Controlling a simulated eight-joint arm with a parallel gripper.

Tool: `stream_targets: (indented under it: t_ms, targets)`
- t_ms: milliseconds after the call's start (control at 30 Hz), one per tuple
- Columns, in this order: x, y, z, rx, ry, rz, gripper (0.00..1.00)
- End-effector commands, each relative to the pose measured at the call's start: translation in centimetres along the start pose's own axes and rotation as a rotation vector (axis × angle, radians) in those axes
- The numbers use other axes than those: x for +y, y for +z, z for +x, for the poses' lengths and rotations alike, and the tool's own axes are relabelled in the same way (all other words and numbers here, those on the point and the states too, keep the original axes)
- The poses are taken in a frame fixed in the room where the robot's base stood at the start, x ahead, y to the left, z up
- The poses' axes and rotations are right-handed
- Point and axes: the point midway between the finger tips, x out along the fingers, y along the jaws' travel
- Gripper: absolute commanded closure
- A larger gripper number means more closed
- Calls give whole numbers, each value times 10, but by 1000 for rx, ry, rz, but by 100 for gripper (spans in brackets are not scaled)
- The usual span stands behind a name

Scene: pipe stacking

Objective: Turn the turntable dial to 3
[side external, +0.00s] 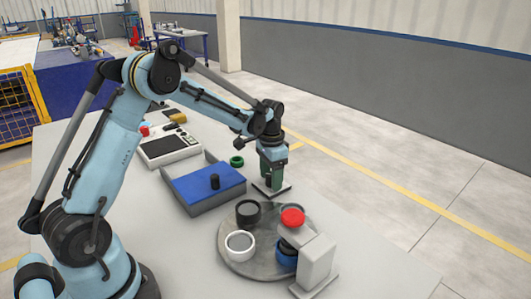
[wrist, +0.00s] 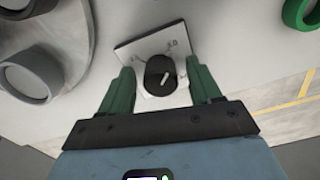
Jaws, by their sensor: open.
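The turntable dial is a black knob (wrist: 160,76) with a short white line on a square white plate (wrist: 128,48). The line slants toward the upper right in the wrist view; the plate's marks are too blurred to read surely. My gripper (wrist: 161,70) is open, its green fingers on either side of the knob; I cannot tell whether they touch it. In the side view my gripper (side external: 271,178) points down over the plate (side external: 285,187) and hides the knob.
A blue-topped box (side external: 205,188) with a black knob lies left of my gripper. A green ring (side external: 237,161) lies behind. The table right of the plate is clear.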

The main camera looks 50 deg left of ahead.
Motion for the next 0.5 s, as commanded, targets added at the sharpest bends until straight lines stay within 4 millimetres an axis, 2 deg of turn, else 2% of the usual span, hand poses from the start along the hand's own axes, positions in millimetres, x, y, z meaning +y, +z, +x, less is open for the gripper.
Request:
stream_targets:
  t_ms: [167,500]
  targets:
    - [0,0,-10,1,0,0,37]
    - [0,0,-73,0,0,0,37]
